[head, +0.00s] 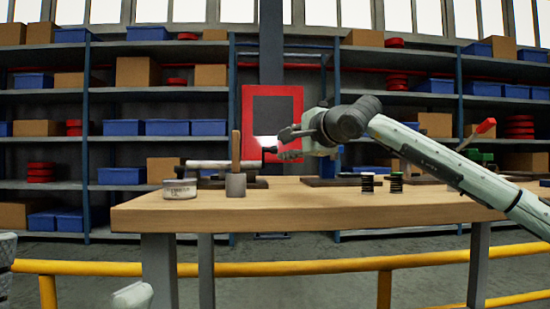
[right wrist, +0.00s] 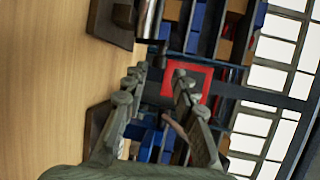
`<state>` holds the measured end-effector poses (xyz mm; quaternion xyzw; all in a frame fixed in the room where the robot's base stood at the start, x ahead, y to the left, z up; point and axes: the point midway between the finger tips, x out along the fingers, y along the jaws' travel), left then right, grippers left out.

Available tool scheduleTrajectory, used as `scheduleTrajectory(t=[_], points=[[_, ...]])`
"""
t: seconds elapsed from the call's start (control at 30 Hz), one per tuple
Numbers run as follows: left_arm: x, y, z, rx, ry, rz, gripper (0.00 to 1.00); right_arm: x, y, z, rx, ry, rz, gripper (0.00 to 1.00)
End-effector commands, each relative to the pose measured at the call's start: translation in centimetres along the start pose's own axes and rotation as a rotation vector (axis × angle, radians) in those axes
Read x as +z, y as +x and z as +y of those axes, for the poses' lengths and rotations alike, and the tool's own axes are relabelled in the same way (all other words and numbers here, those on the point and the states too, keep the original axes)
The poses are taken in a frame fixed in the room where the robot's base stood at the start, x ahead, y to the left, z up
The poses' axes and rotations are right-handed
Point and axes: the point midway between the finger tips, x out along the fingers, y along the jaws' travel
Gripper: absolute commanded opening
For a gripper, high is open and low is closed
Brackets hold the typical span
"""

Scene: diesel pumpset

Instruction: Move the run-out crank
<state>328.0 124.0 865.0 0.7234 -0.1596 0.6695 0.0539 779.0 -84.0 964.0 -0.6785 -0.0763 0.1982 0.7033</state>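The crank (head: 263,156) appears to be the dark bent piece with a dark grip at the right end of a metal shaft (head: 210,164). In the right wrist view the crank (right wrist: 161,52) shows as a dark piece beyond the fingertips, at the end of a metal cylinder (right wrist: 148,18). My right gripper (head: 282,144) is just right of the crank in the head view, pointing left. In the right wrist view its fingers (right wrist: 160,72) are apart, with nothing clearly held between them. Contact with the crank cannot be told.
A mallet (head: 236,184) stands handle-up before the shaft. A round tin (head: 180,189) is at the table's left end. Two dark spools (head: 396,182) stand at centre right. A red-handled lever (head: 476,134) is far right. A yellow rail (head: 300,267) crosses in front.

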Motion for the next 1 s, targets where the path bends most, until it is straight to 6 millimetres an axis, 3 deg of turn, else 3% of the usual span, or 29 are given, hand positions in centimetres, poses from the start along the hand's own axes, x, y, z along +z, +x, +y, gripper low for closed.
scheduleTrajectory(t=[0.3,0.7,0.93,1.0], points=[[0.1,0.0,0.0,0.001,0.001,-0.002,1.0,0.1,5.0,0.1,0.002,0.001,-0.001,0.27],[0.1,0.0,0.0,0.001,0.002,-0.003,1.0,0.0,6.1,0.1,0.002,0.0,0.0,0.27],[0.1,0.0,0.0,0.0,0.002,-0.004,1.0,0.0,6.1,0.1,0.002,0.0,0.0,0.01],[0.1,0.0,0.0,0.0,0.002,-0.004,1.0,0.0,6.1,0.1,0.002,0.0,0.0,0.0]])
